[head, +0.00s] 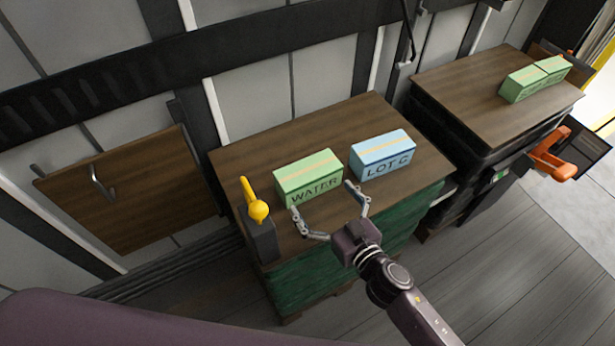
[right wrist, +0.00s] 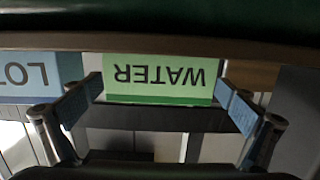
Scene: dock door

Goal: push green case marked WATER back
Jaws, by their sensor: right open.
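The green case marked WATER (head: 309,176) sits upright on the wooden top of the middle stack (head: 400,128), near its front edge. It also shows upside down in the right wrist view (right wrist: 160,78), between the fingers. A blue case marked LOT C (head: 382,154) sits to its right. My right gripper (head: 328,196) is open, its fingers spread at the front face of the green case. The left fingertip is close to the lower left corner and the right one near the lower right corner; I cannot tell whether they touch it. My left gripper is not in view.
A yellow-knobbed lever on a dark post (head: 258,212) stands left of the green case. Another stack (head: 480,90) at the right carries green cases (head: 535,80). A wall lies behind. The wooden top behind the green case is clear.

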